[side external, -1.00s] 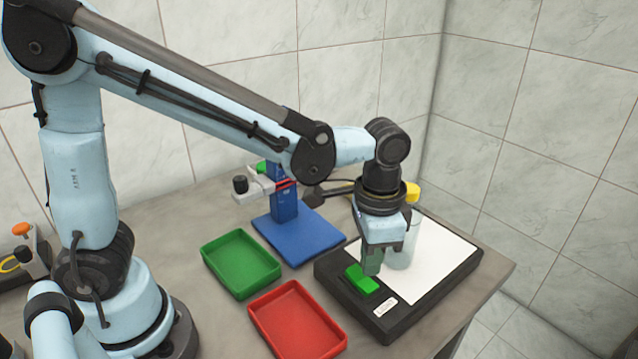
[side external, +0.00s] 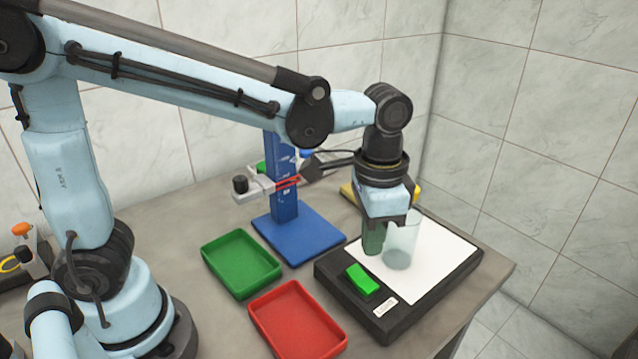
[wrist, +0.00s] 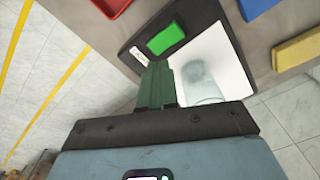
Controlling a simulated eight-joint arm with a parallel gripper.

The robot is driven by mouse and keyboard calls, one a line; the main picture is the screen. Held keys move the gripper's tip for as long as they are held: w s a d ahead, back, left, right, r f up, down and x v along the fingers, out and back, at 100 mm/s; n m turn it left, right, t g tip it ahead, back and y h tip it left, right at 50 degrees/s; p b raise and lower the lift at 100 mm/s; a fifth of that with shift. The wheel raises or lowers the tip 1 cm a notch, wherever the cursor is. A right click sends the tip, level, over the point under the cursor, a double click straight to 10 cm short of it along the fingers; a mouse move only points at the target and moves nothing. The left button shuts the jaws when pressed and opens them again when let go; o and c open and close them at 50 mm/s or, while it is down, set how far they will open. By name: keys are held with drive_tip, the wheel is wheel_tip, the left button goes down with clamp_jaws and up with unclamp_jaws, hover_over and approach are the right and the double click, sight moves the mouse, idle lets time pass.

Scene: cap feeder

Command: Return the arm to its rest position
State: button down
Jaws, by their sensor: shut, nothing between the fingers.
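My gripper (side external: 373,250) hangs fingers-down over the black device (side external: 410,325) with a white top plate (side external: 440,245). Its green fingers are shut with nothing between them. The device's green button (side external: 362,279) is in front of the fingers and apart from them. In the wrist view the shut fingertips (wrist: 158,68) point towards the green button (wrist: 166,38). A clear glass (side external: 402,243) stands upright on the white plate, close to the fingers; whether they touch it I cannot tell.
A green tray (side external: 240,289) and a red tray (side external: 298,352) lie left of the device. A blue stand (side external: 283,180) with a clamp (side external: 250,190) rises behind. A yellow block (side external: 350,190) is partly hidden behind my gripper. Tiled walls close off the back and right.

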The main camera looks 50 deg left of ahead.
drive_tip(key=s+a+n+t, duration=0.4)
drive_tip(key=a+n+t, duration=0.2)
drive_tip(key=a, duration=0.7)
drive_tip(key=shift+s+a+r+t, duration=0.15)
drive_tip(key=shift+a+r+t, duration=0.2)
drive_tip(key=shift+t, duration=0.15)
